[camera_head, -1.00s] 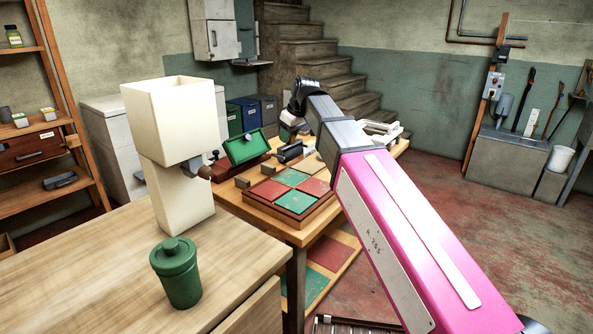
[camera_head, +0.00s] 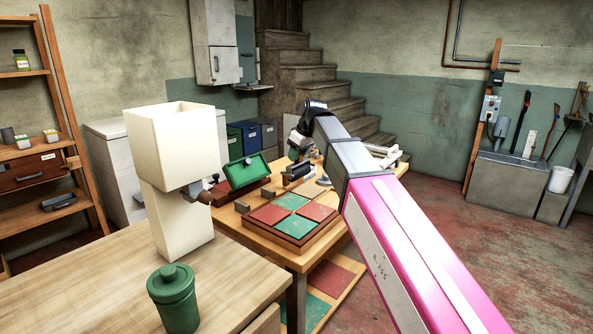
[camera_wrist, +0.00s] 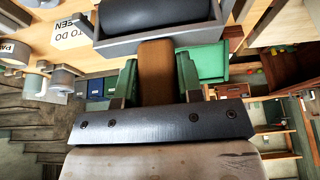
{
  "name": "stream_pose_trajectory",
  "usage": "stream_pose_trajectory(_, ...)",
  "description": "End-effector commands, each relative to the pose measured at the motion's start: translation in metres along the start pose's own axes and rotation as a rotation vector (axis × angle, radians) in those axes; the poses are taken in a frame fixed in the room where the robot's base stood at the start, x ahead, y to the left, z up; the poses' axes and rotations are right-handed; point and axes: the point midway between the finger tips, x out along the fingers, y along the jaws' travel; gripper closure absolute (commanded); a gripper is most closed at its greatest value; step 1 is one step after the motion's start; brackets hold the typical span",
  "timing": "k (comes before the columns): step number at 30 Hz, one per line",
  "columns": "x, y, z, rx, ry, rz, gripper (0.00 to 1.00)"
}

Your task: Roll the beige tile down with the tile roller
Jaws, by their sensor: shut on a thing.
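The tile roller shows in the wrist view as a dark cylinder (camera_wrist: 155,14) in a grey frame with a brown handle (camera_wrist: 158,58). My gripper (camera_wrist: 157,80) is shut on that handle, with a green finger on each side. In the head view the roller (camera_head: 298,172) is over the back part of the wooden work table, behind the board. I cannot tell whether it touches anything. My gripper is mostly hidden behind the roller and arm there. I cannot make out the beige tile; the board shows red and green tiles (camera_head: 292,201).
A green tray (camera_head: 246,170) stands tilted left of the roller. Small blocks (camera_head: 242,206) lie by the tile board. Open floor (camera_head: 480,250) lies to the right.

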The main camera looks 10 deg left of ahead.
Motion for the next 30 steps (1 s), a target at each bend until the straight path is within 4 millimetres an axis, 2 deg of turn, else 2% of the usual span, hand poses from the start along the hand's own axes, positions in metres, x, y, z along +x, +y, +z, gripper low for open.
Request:
stream_pose_trajectory(1,-0.001,0.019,-0.004,0.003,0.001,0.001,1.0)
stream_pose_trajectory(3,-0.003,0.036,-0.004,0.003,0.001,0.001,1.0)
stream_pose_trajectory(8,-0.006,0.058,-0.002,0.001,0.002,0.0,1.0)
stream_pose_trajectory(17,0.003,0.061,0.004,0.0,0.002,-0.001,1.0)
stream_pose_trajectory(30,0.041,0.06,0.02,0.001,0.001,-0.001,1.0)
